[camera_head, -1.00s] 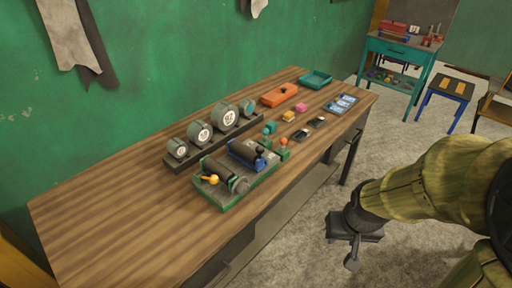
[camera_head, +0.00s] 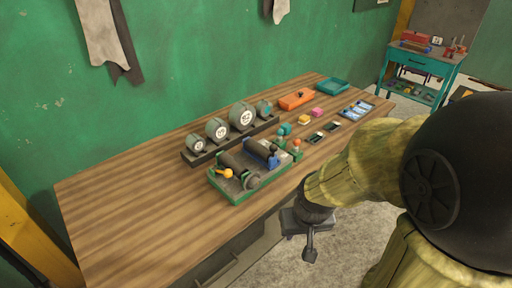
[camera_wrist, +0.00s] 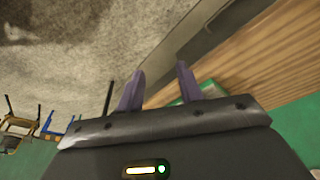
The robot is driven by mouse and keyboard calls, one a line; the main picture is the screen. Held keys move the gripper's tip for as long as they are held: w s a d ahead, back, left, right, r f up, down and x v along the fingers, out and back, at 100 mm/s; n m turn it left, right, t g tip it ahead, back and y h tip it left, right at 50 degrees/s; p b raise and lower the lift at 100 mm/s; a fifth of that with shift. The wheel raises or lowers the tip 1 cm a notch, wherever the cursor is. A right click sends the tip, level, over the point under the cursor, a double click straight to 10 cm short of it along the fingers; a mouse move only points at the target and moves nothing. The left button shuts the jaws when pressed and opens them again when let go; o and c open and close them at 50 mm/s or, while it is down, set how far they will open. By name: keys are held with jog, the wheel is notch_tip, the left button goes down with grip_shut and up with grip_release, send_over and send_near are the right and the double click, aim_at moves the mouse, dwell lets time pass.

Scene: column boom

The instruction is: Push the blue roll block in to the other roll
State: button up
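The blue roll block (camera_head: 262,152) sits on the right side of a small green-edged machine (camera_head: 240,194) near the table's front edge. The other roll (camera_head: 240,164), dark grey, lies to its left, with a narrow gap seeming to show between them. My gripper (camera_head: 309,248) hangs off the table's front edge, to the right of and nearer than the machine, touching nothing. In the wrist view its two purple fingers (camera_wrist: 160,70) stand apart with nothing between them. A green edge, probably the machine's, shows behind the right finger; the rolls are out of that view.
A dark rack with several grey round gauges (camera_head: 217,128) stands behind the machine. Orange-topped and teal-topped pieces stand close to its right. An orange box (camera_head: 297,99), a teal tray (camera_head: 334,86) and small items lie farther right. The table's left part (camera_head: 130,205) is clear.

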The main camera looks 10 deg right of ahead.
jog(key=shift+o, duration=0.4)
jog(key=shift+a, duration=0.1)
jog(key=shift+o, duration=1.3)
jog(key=shift+w, duration=0.1)
jog(key=w+d+f+n+t+y+b, duration=0.2)
jog(key=w+t, duration=0.2)
jog(key=w, duration=0.4)
jog(key=w+d+f+n+t+y+b, duration=0.2)
jog(key=w+t, duration=0.3)
jog(key=w, duration=0.4)
jog(key=w+d+f+n+t+y+b, duration=0.2)
jog(key=w+d+n+t+y, duration=0.1)
jog(key=w, duration=0.6)
jog(key=shift+f+t+y, duration=0.25)
jog(key=shift+t+y, duration=0.05)
jog(key=shift+t, duration=0.6)
jog(key=shift+w+d, duration=0.1)
